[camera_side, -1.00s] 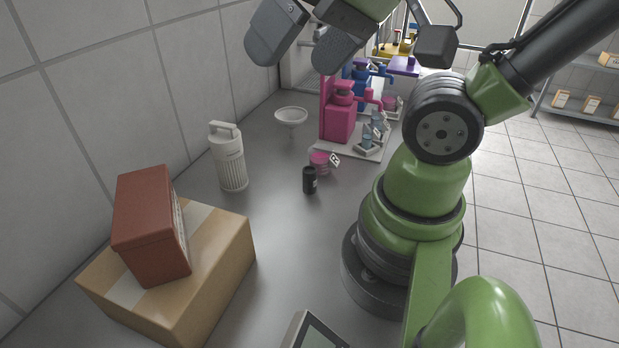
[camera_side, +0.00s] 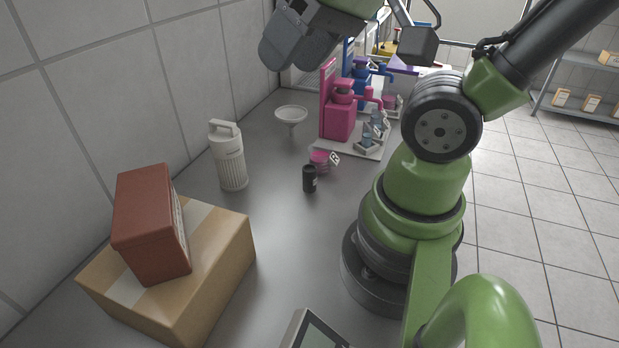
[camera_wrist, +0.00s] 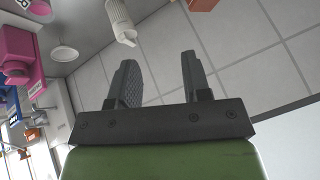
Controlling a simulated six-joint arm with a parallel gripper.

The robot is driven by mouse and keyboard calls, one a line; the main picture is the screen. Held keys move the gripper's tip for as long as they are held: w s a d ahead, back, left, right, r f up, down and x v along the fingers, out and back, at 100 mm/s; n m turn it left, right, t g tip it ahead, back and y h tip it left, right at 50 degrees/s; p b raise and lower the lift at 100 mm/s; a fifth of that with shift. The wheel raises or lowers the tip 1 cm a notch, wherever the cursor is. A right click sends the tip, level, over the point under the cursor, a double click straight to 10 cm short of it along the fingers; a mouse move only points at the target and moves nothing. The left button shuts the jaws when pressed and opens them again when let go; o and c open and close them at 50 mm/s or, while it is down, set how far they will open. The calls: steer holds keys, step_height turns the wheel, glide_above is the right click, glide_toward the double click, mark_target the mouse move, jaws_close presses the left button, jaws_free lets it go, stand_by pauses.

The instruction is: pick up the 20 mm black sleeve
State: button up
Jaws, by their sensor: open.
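The black sleeve (camera_side: 309,178) stands upright on the grey bench in the side view, just in front of a pink round piece with a small tag. My gripper (camera_side: 290,52) is high above the bench at the top of the side view, well above and apart from the sleeve. In the wrist view my gripper (camera_wrist: 160,80) shows two dark fingers spread apart with nothing between them. The sleeve does not show in the wrist view.
A white ribbed container (camera_side: 229,158) stands near the wall, with a white funnel (camera_side: 290,115) behind. Pink (camera_side: 341,115) and blue (camera_side: 362,88) apparatus stand at the back. A red box (camera_side: 148,225) sits on a cardboard box (camera_side: 215,260) at front left. Bench around the sleeve's front is clear.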

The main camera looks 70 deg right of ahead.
steer(key=w+d+f+n+g+h, duration=0.2)
steer(key=w+d+f+g, duration=0.1)
steer(key=w+d+f, duration=0.25)
steer(key=n+g, duration=0.4)
steer(key=n, duration=0.2)
glide_above(310, 168)
step_height(310, 168, down, 14)
steer(key=shift+d+f, duration=0.1)
steer(key=shift+f, duration=0.1)
step_height(310, 168, down, 4)
steer(key=shift+f, duration=3.05)
steer(key=c, duration=0.7)
